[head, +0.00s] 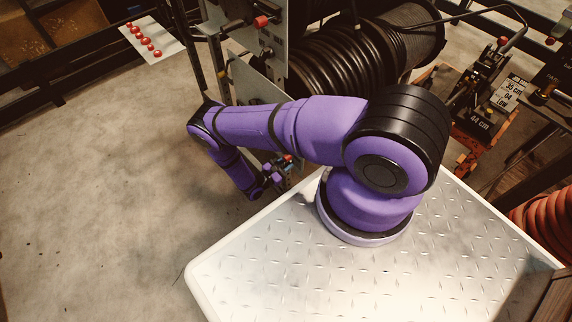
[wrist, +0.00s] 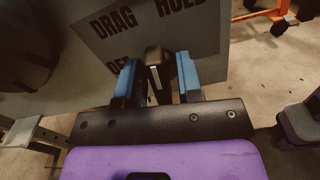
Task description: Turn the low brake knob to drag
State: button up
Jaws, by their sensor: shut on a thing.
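The low brake knob (wrist: 154,56) is a dark knob with a short pale mark, in the upper middle of the wrist view. My gripper (wrist: 158,84) is shut on it, with a blue-padded finger on each side. Behind it is a dark label plate (wrist: 98,44) with DRAG at upper left and HOLD at upper right. A third word at lower left is partly hidden by the left finger. I cannot tell surely which word the knob points to. In the head view my gripper (head: 278,172) is low beside the machine, and the knob cannot be made out there.
A grey machine panel (head: 257,84) stands above my gripper. A large reel of black hose (head: 335,62) is behind it. A white sheet with several red knobs (head: 153,40) lies at the back left. The concrete floor (head: 95,170) on the left is clear.

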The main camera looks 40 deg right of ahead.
jog(key=n, duration=0.3)
jog(key=shift+w+n, duration=0.1)
jog(key=shift+n, duration=2.1)
jog(key=shift+w, duration=0.1)
jog(key=o, duration=0.6)
jog(key=shift+a, duration=0.1)
jog(key=a, duration=1)
jog(key=shift+s+a, duration=0.2)
jog(key=shift+a, duration=0.15)
